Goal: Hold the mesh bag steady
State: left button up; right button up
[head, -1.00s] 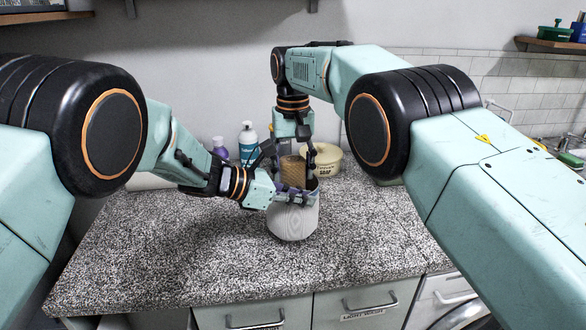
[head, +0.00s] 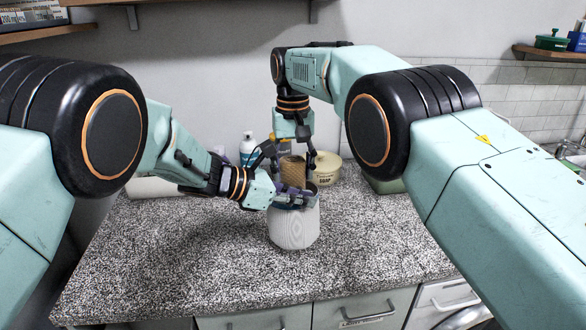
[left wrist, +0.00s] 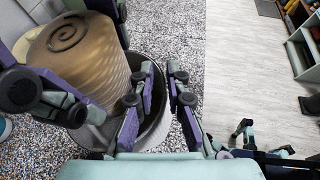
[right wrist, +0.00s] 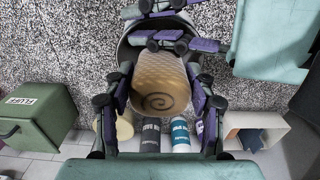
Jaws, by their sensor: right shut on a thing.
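The mesh bag (head: 293,229) looks like a pale striped upright tub with an open mouth, standing on the counter. My left gripper (head: 302,199) is at its rim. In the left wrist view its two fingers (left wrist: 162,72) lie close, with a small gap, about the bag's wall (left wrist: 157,138); whether they clamp it is unclear. My right gripper (right wrist: 158,85) points down above the bag, shut on a tan ribbed roll with a spiral on its end (right wrist: 160,102). The roll's lower end is at or inside the mouth; fingers partly hide it. The roll also shows in the head view (head: 292,170).
Behind the bag stand a round soap tub (head: 327,172) and a white bottle (head: 248,145). A green box labelled FLUFF (right wrist: 38,115) and a pale open box (right wrist: 258,125) stand to either side. The speckled counter (head: 190,265) is clear in front.

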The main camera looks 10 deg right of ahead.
pick_arm(q)
jog(key=o, duration=0.4)
jog(key=v, duration=1.2)
jog(key=shift+s, duration=0.2)
